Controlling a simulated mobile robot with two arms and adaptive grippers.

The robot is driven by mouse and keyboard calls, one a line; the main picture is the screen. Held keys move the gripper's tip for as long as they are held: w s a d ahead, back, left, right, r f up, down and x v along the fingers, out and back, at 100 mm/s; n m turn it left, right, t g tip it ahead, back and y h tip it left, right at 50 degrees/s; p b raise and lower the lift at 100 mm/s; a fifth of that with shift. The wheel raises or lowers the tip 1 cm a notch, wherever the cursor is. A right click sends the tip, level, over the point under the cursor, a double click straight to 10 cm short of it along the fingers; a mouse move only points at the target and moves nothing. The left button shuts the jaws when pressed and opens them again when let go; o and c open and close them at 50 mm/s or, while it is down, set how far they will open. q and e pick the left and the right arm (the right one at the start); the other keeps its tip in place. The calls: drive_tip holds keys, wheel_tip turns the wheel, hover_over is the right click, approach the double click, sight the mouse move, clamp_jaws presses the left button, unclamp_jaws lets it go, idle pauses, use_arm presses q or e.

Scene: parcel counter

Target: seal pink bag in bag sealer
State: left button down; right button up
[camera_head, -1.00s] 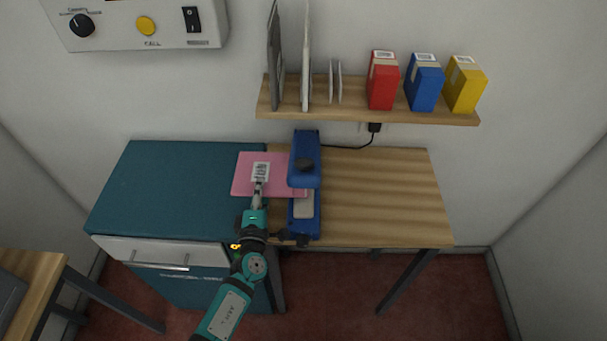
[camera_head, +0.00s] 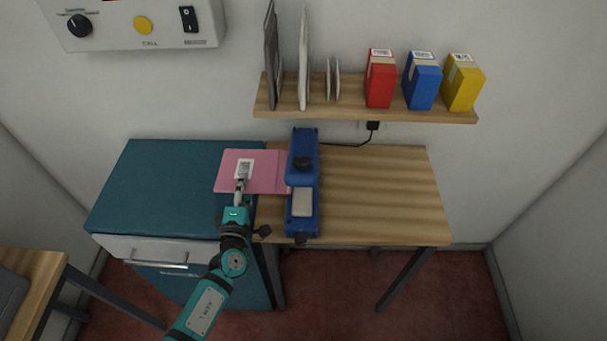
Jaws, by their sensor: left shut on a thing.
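The pink bag (camera_head: 265,173) lies flat with a white label on its left part, over the right side of the teal cabinet top. Its right edge reaches the blue bag sealer (camera_head: 303,172), behind or under its upper arm; I cannot tell how far it goes in. The sealer stands at the left end of the wooden table, with a pale pad (camera_head: 302,202) in front. My left gripper (camera_head: 241,184) is shut on the bag near the label, from the front. The fingertips are small and partly hard to make out. My right gripper is not in view.
The teal cabinet (camera_head: 165,185) stands left of the wooden table (camera_head: 380,190), whose right part is clear. A wall shelf (camera_head: 350,110) holds flat envelopes and a red, a blue and a yellow box. A black cable runs from the sealer to the wall.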

sight(226, 185)
use_arm(q)
drive_tip(key=shift+a, duration=2.15)
